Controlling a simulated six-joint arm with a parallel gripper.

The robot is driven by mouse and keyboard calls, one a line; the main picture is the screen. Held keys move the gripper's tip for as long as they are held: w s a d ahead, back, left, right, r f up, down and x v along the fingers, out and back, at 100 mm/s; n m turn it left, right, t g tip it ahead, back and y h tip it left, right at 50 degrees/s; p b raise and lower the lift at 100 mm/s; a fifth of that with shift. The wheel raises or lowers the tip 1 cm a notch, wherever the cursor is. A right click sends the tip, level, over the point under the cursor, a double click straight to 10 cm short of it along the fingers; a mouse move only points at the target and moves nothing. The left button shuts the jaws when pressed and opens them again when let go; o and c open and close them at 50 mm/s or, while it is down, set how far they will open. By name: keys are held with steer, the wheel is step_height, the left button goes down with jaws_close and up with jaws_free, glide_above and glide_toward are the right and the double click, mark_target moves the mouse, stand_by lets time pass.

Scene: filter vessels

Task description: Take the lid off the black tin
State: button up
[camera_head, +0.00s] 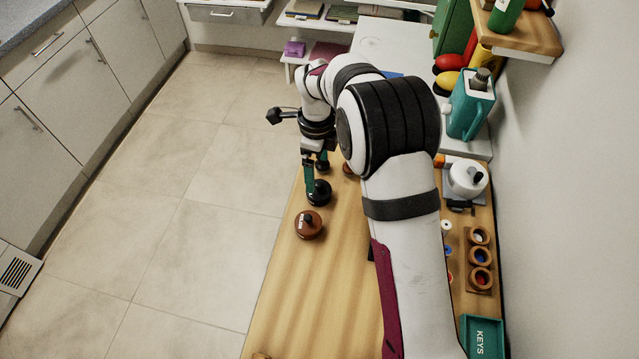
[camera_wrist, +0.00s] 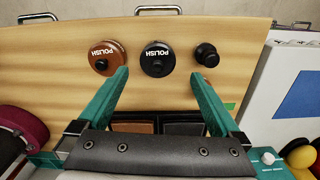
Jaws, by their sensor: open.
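The black tin (camera_head: 319,193) stands upright on the wooden bench, and its round lid with a knob appears to be on it. A gap or contact between fingers and tin cannot be told.
A small black knobbed object (camera_wrist: 206,55) is near the right finger. A ring holder (camera_head: 479,282) and a KEYS tray (camera_head: 482,338) lie right.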

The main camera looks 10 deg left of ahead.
mark_target(318, 184)
steer(key=f, duration=0.6)
steer(key=shift+s+d, duration=0.1)
steer(key=shift+s, duration=0.1)
steer(key=shift+r, duration=0.1)
steer(key=c, duration=1.2)
